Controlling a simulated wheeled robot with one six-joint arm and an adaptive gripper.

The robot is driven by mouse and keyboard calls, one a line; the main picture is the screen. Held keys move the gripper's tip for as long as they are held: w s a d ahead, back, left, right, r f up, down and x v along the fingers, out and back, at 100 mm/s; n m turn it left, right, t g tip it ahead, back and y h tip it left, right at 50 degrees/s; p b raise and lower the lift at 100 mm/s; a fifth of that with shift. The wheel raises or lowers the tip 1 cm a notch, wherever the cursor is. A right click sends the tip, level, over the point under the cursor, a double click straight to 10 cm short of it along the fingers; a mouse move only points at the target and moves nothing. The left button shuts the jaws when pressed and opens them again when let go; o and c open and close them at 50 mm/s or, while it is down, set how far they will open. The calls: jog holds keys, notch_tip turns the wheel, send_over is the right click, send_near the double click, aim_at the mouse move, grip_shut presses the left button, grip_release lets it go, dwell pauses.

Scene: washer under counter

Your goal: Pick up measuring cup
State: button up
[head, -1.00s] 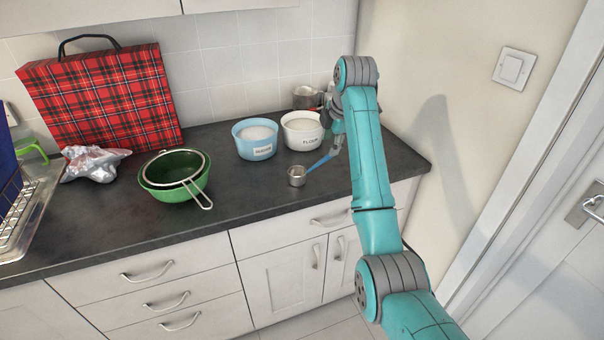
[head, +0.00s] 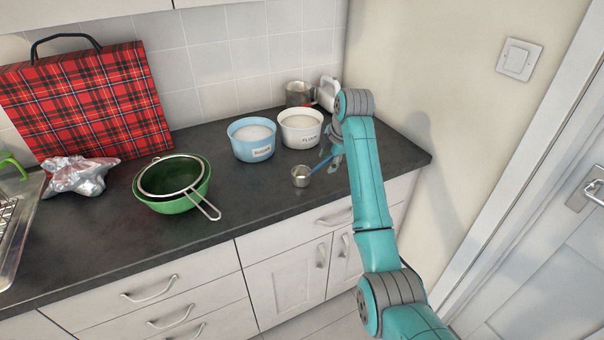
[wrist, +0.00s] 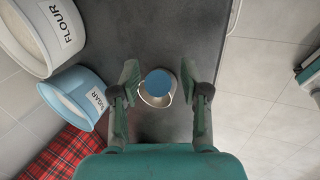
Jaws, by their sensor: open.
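The measuring cup is a small metal cup (head: 300,177) with a blue handle that slants up to the right, on the dark counter in front of the flour bowl. In the wrist view its metal bowl (wrist: 155,101) and blue handle, seen nearly end-on, lie between my fingers. My gripper (head: 332,154) is open at the handle, with one finger on each side in the wrist view (wrist: 159,80). Gaps show on both sides there, so nothing is gripped. Part of the handle is hidden behind my fingers in the head view.
A blue sugar bowl (head: 252,146) and a white flour bowl (head: 301,137) stand close behind. A metal cup (head: 298,94) and white appliance (head: 328,92) are at the back corner. A green bowl with sieve (head: 165,203) sits left. The counter's front edge is near.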

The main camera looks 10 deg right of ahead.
jog(key=shift+a, duration=0.1)
grip_shut()
notch_tip(320, 180, up, 10)
jog(key=shift+r, duration=0.1)
dwell(0.4)
